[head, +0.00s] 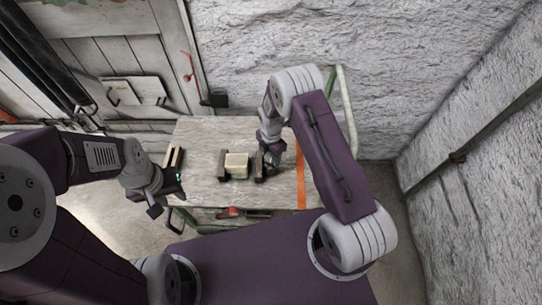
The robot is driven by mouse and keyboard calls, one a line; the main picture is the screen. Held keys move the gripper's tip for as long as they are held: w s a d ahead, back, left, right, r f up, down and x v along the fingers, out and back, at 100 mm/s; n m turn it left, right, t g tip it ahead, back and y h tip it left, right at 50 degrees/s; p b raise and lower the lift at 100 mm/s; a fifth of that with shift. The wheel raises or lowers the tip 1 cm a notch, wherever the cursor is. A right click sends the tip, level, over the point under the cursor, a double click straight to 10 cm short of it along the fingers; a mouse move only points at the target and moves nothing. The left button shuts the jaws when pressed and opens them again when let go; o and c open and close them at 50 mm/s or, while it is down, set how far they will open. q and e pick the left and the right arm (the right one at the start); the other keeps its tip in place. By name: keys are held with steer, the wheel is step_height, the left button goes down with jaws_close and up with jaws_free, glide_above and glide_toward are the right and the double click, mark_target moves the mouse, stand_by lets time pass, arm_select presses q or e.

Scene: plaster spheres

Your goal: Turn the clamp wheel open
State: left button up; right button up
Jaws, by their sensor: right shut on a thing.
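A clamp with two dark brown jaws (222,165) stands on the table, with a pale cream block (236,160) between the jaws. My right gripper (271,160) reaches down at the clamp's right end, beside the right-hand jaw. It is shut on what appears to be the clamp wheel, which is mostly hidden behind the gripper and wrist. My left gripper (178,180) is at the table's left edge, apart from the clamp. Its fingers are too small and dark to tell whether they are open.
The grey table (200,135) has bare room behind the clamp. An orange stripe (301,185) runs along its right side, near a pale green rail (347,100). A rough plaster wall (270,40) rises behind, and a wooden door (130,55) stands at the back left.

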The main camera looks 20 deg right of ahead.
mark_target(271, 156)
steer(key=shift+w+r, duration=0.15)
steer(key=shift+w, duration=0.05)
stand_by(0.4)
steer(key=o, duration=1.2)
steer(key=shift+o, duration=0.7)
steer(key=shift+s, duration=0.15)
step_height(271, 156, up, 9)
steer(key=shift+d, duration=0.1)
